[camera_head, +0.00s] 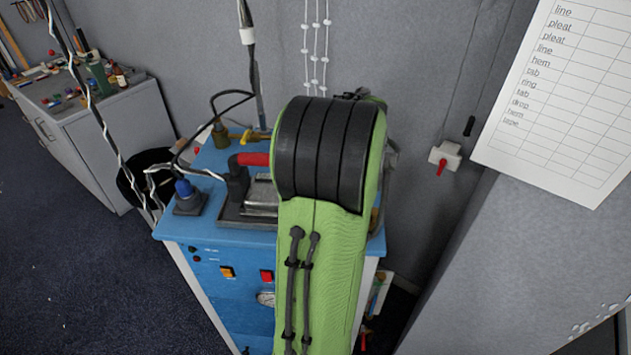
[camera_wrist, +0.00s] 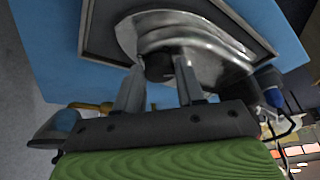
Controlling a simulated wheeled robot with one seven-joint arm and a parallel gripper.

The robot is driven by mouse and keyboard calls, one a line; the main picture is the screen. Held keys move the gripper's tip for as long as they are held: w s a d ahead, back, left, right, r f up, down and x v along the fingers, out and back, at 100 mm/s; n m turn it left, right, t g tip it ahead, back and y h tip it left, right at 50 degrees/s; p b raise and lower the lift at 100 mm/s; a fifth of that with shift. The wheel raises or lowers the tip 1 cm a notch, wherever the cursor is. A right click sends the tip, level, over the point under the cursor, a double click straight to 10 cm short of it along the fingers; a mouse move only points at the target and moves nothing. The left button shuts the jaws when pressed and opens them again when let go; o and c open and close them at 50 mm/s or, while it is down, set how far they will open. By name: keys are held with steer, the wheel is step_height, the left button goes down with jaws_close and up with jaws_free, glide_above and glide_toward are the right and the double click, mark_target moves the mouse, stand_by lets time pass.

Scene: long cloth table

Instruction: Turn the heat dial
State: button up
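A dark round knob (camera_wrist: 158,67), likely the heat dial, shows on the shiny metal body of the iron (camera_wrist: 205,42) in the wrist view. My gripper (camera_wrist: 159,66) has its two fingers apart, one on each side of the knob. Whether the fingertips touch it I cannot tell. In the head view the iron (camera_head: 262,195), with its red and black handle, sits on a dark plate on the blue cabinet (camera_head: 200,237). My green arm hides my gripper, the dial and the right part of the iron there.
An orange switch (camera_head: 227,272), a red switch (camera_head: 267,276) and a gauge (camera_head: 266,298) are on the cabinet front. A blue-topped holder (camera_head: 188,198) with cables stands left of the iron. A yellow object (camera_head: 257,135) lies behind. A grey wall closes the back.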

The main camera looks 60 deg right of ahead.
steer(key=o, duration=0.4)
steer(key=p+v, duration=0.4)
steer(key=v, duration=1.1)
steer(key=shift+s+r, duration=0.1)
steer(key=shift+r, duration=0.3)
